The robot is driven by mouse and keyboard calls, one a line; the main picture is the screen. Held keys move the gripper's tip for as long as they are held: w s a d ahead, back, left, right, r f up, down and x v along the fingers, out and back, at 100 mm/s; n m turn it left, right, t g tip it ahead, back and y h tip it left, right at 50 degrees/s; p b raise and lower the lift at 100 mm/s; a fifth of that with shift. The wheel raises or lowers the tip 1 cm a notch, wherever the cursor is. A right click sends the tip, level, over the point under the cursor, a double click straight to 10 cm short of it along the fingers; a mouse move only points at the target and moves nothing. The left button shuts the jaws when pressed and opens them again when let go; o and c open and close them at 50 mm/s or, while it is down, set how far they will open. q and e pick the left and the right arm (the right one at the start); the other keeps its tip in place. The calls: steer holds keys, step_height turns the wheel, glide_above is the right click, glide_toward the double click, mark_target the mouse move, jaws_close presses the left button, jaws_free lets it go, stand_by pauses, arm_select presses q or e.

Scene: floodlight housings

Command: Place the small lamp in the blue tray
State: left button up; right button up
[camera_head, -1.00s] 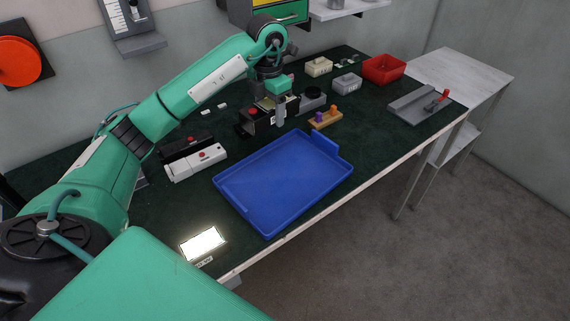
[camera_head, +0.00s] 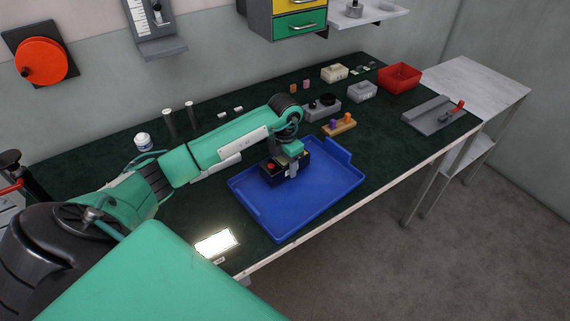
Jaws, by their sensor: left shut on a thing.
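The small lamp (camera_head: 270,175), a dark boxy housing with a red spot on it, is in my left gripper (camera_head: 292,170). The gripper points down and is shut on the lamp's right part. Both are over the back-left part of the blue tray (camera_head: 330,191), inside its rim in the picture. The lamp is low over the tray floor; I cannot tell whether it touches. The gripper hides part of the lamp. The rest of the tray looks empty. My right gripper is not in view.
A lit white panel (camera_head: 216,243) lies left of the tray near the front edge. Behind the tray are an orange-and-purple peg block (camera_head: 340,125), grey boxes and a red bin (camera_head: 399,78). A grey clamp plate (camera_head: 437,116) is at right. My left arm hides the table's middle left.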

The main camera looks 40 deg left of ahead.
arm_select(q)
steer(key=shift+f, duration=0.65)
steer(key=shift+f, duration=0.1)
steer(key=o, duration=1)
steer(key=shift+o, duration=1.4)
